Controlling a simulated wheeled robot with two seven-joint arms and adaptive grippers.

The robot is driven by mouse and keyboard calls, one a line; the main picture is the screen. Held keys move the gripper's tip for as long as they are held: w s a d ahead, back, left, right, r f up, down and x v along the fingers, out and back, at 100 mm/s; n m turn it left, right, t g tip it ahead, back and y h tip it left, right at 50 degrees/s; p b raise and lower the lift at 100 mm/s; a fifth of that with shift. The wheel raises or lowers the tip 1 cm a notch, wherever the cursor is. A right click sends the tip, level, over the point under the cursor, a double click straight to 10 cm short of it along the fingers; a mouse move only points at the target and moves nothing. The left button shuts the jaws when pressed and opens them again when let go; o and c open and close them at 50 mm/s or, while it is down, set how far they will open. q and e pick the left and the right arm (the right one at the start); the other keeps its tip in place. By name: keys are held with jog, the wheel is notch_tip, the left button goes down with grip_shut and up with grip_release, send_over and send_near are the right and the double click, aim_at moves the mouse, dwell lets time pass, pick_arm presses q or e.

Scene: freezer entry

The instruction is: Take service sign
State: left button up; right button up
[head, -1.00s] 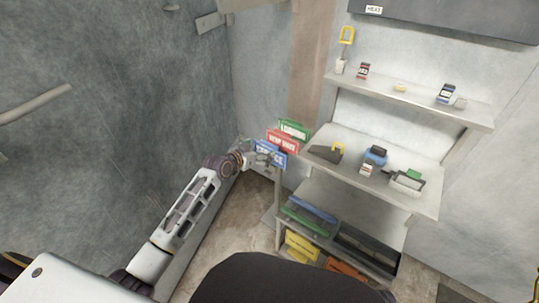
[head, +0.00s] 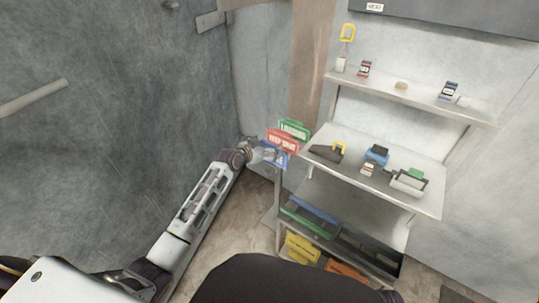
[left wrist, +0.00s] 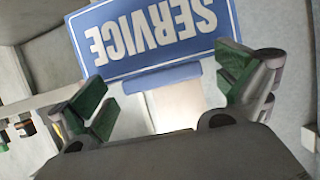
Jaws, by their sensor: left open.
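The blue service sign (left wrist: 150,38) fills the upper middle of the left wrist view, its white lettering upside down. A narrower blue tab (left wrist: 162,77) on its lower edge lies between my open fingers. My left gripper (left wrist: 165,90) has green-padded fingers, one on each side of this tab, with gaps visible. In the head view the service sign (head: 275,159) is largely hidden by my left gripper (head: 262,153). Above it are the red sign (head: 283,143) and the green sign (head: 294,129), stacked at the left end of the shelf unit. My right gripper is not in view.
The shelf unit (head: 425,207) stands right of the signs, with small devices, a padlock and a black wedge-shaped item on its shelves. Coloured items fill the bottom level. A grey wall (head: 120,100) runs along the left. Floor shows between wall and shelf.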

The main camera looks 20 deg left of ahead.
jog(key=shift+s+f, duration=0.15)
pick_arm(q)
jog(key=c, duration=1.3)
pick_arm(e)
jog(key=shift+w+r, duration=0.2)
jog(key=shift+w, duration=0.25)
pick_arm(q)
jog(key=shift+r, duration=0.4)
jog(key=shift+r+p, duration=1.4)
jog(key=shift+r, duration=3.2)
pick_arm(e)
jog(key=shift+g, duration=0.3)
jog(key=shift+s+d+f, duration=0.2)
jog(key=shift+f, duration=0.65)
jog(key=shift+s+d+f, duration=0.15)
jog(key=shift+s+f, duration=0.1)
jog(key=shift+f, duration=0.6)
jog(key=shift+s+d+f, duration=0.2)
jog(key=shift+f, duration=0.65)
